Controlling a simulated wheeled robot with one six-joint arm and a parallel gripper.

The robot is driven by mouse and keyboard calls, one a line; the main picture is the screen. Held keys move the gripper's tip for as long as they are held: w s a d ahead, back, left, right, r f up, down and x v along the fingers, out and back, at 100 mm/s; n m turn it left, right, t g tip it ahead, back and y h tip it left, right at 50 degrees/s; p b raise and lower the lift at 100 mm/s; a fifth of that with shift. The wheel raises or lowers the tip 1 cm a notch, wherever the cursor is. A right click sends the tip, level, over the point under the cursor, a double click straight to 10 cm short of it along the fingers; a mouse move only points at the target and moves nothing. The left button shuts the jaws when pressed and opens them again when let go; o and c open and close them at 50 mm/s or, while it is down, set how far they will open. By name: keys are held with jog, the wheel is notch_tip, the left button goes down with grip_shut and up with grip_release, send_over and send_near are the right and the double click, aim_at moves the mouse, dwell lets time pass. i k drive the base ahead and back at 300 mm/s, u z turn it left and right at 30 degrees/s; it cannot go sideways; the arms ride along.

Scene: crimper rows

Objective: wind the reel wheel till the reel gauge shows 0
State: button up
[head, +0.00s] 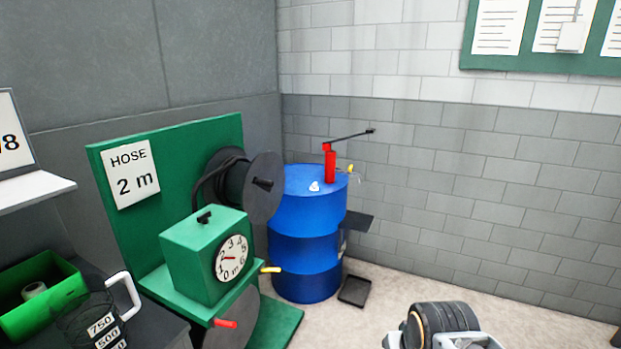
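The hose reel (262,190) is a dark grey drum with black hose wound behind its disc and a black knob on its face. It is mounted on a green stand (225,135) with a "HOSE 2 m" card (133,173). Below, a green box bears the round white reel gauge (231,257), marked in m. Its thin red needle points left, between the 0 and the 2; the exact reading is too small to tell. A grey wheel with a red handle (225,323), seemingly the reel wheel (238,332), is partly hidden under the stand's shelf.
A blue drum (305,235) with a red hand pump (330,165) stands right of the reel, a black tray (355,290) beside it. A green bin (40,295) and a measuring jug (100,325) are at left.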

aim_at(263, 184)
jog(key=z, duration=0.3)
jog(key=i, duration=0.7)
jog(key=u, duration=0.7)
jog(key=i, duration=0.5)
jog(key=u, duration=0.6)
